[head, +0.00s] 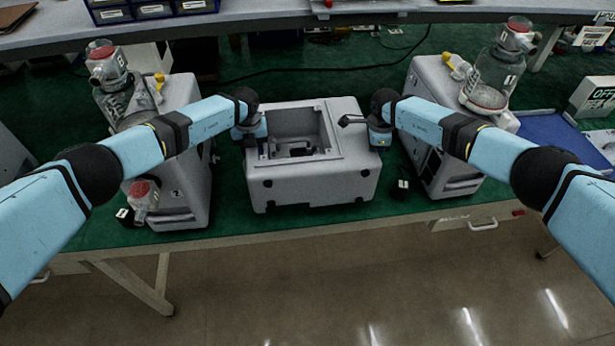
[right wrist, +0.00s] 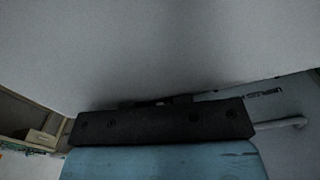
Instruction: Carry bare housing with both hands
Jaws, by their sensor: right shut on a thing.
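The bare housing (head: 315,186) is a light grey box with a rectangular opening in its top, centred in the head view near the front of the green bench. My left gripper (head: 262,143) is at its left wall, beside the opening. Its fingers are too small and dark to tell their state. My right gripper (head: 362,124) is at the right wall and shut on the housing. In the right wrist view a plain grey surface of the housing (right wrist: 160,50) fills the upper part, close to the dark gripper body. I cannot tell whether the housing's underside touches the bench.
A grey pump unit with a clear canister (head: 183,180) stands left of the housing, and another (head: 428,135) stands to its right, both close. A small black part (head: 401,185) lies right of the housing. A blue mat (head: 552,135) is at the far right. A black cable crosses behind.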

